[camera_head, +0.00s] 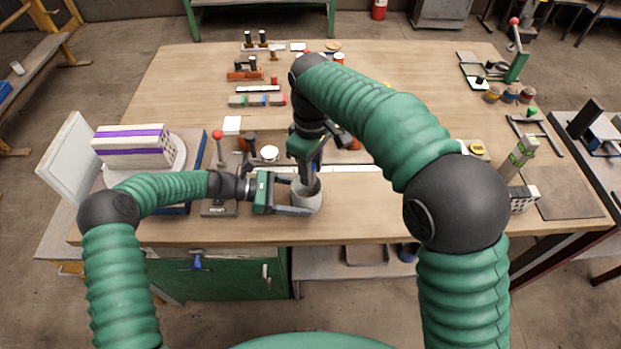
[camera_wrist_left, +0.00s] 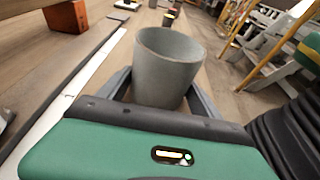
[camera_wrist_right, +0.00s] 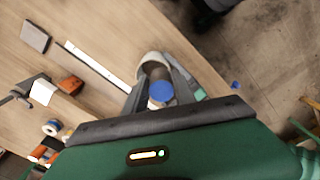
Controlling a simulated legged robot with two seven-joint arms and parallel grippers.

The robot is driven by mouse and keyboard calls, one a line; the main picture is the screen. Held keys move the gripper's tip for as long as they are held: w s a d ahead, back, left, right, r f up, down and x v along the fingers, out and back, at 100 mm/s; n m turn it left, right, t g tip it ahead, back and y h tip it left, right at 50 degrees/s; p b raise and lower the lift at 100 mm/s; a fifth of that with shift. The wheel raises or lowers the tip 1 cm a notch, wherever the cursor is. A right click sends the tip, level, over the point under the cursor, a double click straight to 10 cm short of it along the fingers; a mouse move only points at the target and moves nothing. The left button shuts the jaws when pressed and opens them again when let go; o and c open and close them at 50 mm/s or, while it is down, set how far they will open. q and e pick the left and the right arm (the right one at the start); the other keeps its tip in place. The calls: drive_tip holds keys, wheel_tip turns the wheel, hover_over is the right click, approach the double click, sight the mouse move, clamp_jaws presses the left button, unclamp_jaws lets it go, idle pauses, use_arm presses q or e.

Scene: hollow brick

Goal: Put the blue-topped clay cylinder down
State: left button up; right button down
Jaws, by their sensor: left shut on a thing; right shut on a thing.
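The blue-topped clay cylinder (camera_wrist_right: 161,91) is between the fingers of my right gripper (camera_wrist_right: 160,84) in the right wrist view, its blue end towards that camera. In the head view my right gripper (camera_head: 309,178) points down at the mouth of a grey cup (camera_head: 306,202) and mostly hides the cylinder. The cup's rim also shows behind the cylinder in the right wrist view (camera_wrist_right: 150,57). My left gripper (camera_head: 290,199) is shut around the cup from the left. In the left wrist view the cup (camera_wrist_left: 167,68) is upright between the fingers; the cylinder does not show there.
A red-knobbed lever device (camera_head: 219,190) stands left of the cup. A white strip (camera_head: 355,168) lies just behind it. A white box with purple bands (camera_head: 134,146) is at the left. The table's front (camera_head: 370,222) right of the cup is clear.

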drive_tip(key=shift+f, duration=1.95)
drive_tip(key=shift+f, duration=0.6)
drive_tip(key=c, duration=1)
unclamp_jaws()
drive_tip(key=shift+c, duration=0.2)
